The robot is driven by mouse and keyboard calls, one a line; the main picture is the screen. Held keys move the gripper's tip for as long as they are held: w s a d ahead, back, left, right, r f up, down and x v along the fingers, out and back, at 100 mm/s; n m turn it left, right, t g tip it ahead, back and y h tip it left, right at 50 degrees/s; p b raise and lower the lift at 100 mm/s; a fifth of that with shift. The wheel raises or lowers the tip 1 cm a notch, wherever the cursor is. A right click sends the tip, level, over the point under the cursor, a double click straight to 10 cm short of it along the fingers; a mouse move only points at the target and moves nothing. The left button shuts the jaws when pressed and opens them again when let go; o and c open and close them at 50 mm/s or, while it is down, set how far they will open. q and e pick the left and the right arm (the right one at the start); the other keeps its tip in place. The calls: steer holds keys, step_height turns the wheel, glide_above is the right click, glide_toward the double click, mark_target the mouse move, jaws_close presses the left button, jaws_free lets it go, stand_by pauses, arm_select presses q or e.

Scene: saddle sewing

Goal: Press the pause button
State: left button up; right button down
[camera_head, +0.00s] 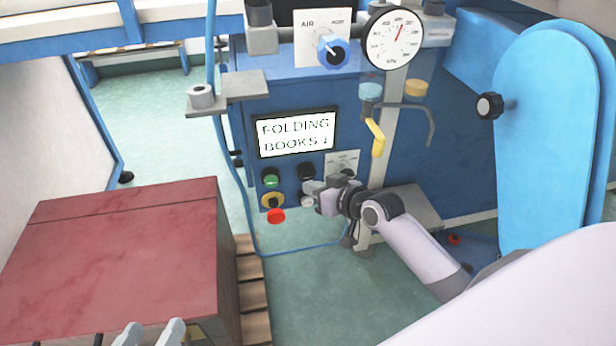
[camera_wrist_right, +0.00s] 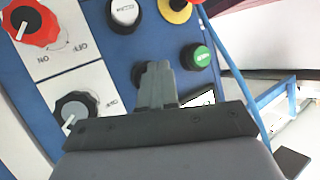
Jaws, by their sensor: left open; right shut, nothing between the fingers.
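The blue machine's panel has a black button (camera_head: 306,171), a green button (camera_head: 271,181) and a pale button (camera_head: 308,200). No pause label is readable. My right gripper (camera_head: 316,202) is shut and empty at the panel's lower right. In the right wrist view its closed fingertips (camera_wrist_right: 156,70) overlap the black button (camera_wrist_right: 140,74), partly hiding it; contact cannot be told. The green button (camera_wrist_right: 196,56) is to the right, and the pale button (camera_wrist_right: 124,14) is above. My left gripper (camera_head: 150,335) is open at the bottom edge, over the red box's front.
A screen (camera_head: 296,133) reads "FOLDING BOOKS 1". A red stop button (camera_head: 276,216) sits below the green button. Rotary knobs (camera_wrist_right: 33,22) are left in the wrist view. A dark red box (camera_head: 120,255) on a pallet stands left. Green floor between is clear.

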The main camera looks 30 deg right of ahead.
steer(key=shift+w+d, duration=0.2)
steer(key=shift+w, duration=0.45)
stand_by(0.8)
steer(key=shift+s, duration=0.1)
steer(key=shift+s+a+p, duration=0.25)
steer(key=shift+s+p, duration=0.5)
steer(key=shift+s, duration=0.1)
steer(key=s+p, duration=0.2)
steer(key=s+a+p, duration=0.1)
steer(key=s, duration=0.1)
steer(key=shift+s+a+p, duration=0.15)
steer(key=shift+s+p, duration=0.25)
